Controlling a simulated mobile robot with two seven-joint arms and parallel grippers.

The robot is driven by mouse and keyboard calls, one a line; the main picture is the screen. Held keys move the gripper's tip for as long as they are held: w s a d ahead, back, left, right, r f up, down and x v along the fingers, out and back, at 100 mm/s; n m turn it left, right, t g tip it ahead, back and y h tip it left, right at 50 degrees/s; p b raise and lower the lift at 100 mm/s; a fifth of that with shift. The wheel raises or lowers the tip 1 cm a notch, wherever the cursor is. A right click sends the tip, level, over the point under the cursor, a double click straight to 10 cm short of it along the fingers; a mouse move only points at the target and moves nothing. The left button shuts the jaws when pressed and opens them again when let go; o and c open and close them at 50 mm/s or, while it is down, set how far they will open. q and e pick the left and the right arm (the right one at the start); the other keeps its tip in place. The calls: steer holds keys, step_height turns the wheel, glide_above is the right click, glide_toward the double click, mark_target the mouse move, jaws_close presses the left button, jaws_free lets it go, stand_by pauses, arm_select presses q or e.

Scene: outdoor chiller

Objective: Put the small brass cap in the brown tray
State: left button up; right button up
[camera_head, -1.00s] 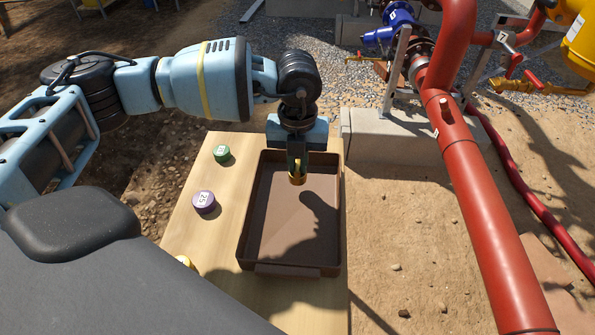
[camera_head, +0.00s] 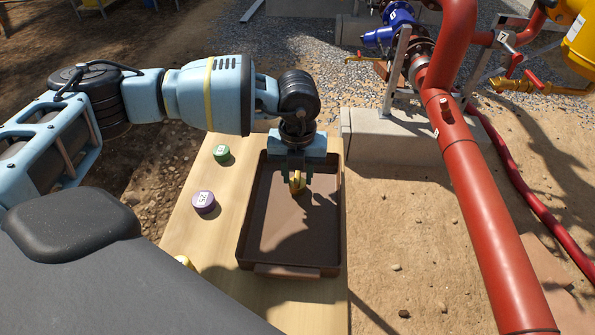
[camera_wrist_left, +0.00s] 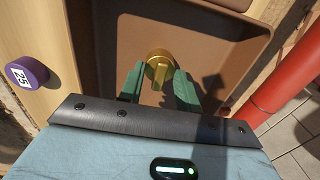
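The small brass cap (camera_head: 298,183), with a raised tab, is inside the brown tray (camera_head: 243,225), toward its far end, and appears to rest on the floor. It also shows in the left wrist view (camera_wrist_left: 160,63). My left gripper (camera_head: 297,174) is above it, pointing down into the tray. In the left wrist view its green fingers (camera_wrist_left: 157,80) stand apart on either side of the tab, with a small gap at each side. The gripper's own body partly hides the tray's far end. My right gripper is not in view.
A green cap (camera_head: 222,153), a purple cap (camera_head: 204,201) marked 25 and a partly hidden yellow cap (camera_head: 185,261) stand on the wooden tabletop (camera_head: 208,240) left of the tray. A red pipe (camera_head: 480,200) runs to the right, past a concrete block (camera_head: 390,138).

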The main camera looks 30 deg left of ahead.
mark_target(297, 176)
arm_select(q)
step_height(297, 176, up, 12)
steer(key=shift+r, duration=0.15)
stand_by(0.5)
steer(key=shift+r+p, duration=0.1)
steer(key=shift+p, duration=0.2)
